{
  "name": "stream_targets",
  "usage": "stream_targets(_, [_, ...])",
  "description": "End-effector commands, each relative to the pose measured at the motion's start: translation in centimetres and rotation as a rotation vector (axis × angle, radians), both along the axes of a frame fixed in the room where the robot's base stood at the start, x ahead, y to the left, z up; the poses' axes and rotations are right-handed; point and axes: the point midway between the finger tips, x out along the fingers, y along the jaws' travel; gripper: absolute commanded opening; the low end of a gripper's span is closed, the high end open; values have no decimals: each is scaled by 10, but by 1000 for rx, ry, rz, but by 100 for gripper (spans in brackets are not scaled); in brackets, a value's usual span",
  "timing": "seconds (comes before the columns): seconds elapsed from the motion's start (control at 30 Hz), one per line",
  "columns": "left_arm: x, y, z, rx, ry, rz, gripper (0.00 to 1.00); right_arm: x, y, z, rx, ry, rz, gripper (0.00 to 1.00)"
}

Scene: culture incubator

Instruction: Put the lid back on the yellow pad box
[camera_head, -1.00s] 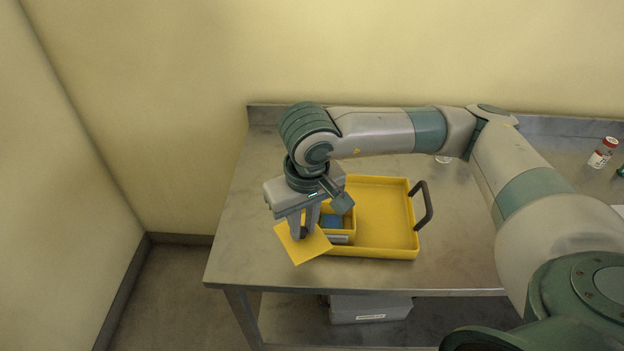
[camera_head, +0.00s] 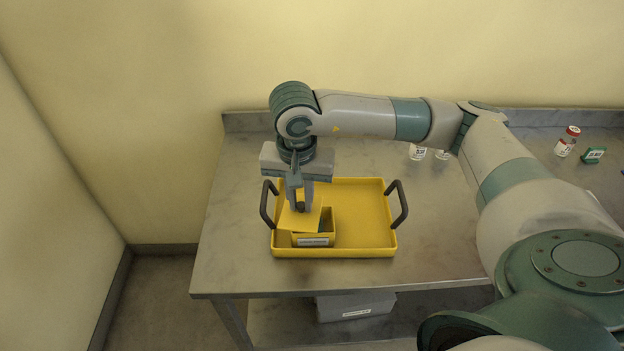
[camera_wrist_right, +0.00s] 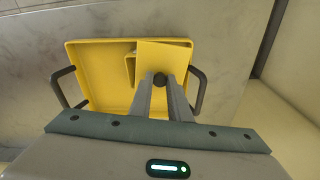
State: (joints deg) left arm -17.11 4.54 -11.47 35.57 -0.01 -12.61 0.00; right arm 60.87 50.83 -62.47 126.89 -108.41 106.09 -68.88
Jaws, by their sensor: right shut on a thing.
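The yellow pad box (camera_head: 313,240) stands in the left part of the yellow tray, with a white label on its front. My right gripper (camera_head: 301,207) is shut on the dark knob of the flat yellow lid (camera_head: 291,221). In the head view the lid is over the box's left part, and the box's right part shows open beside it. In the right wrist view the lid (camera_wrist_right: 165,54) covers most of the box, and a strip of the box (camera_wrist_right: 130,68) shows at its left. I cannot tell whether the lid touches the rim. My left gripper is not in view.
The yellow tray (camera_head: 365,215) has two dark upright handles and an empty right half. It stands on a steel table (camera_head: 232,215) against the wall. Clear vials (camera_head: 417,152), a red-capped bottle (camera_head: 567,141) and a green item (camera_head: 593,155) stand at the back right.

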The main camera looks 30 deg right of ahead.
Motion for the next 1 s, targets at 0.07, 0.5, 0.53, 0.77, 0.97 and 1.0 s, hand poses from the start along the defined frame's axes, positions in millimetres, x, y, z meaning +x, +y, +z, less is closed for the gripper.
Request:
stream_targets(0.07, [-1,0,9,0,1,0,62,5,-15,6,-4,3,-136,0])
stream_targets(0.5, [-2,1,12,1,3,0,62,11,-37,8,-9,-4,-346,0])
stream_targets(0.53, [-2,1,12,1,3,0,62,11,-37,8,-9,-4,-346,0])
stream_targets(0.77, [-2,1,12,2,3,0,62,11,-36,7,-9,-3,-343,0])
stream_targets(0.97, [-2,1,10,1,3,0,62,11,-37,-1,-10,-3,-343,0])
stream_targets(1.0, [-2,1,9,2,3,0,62,11,-37,-3,-10,-3,-343,0])
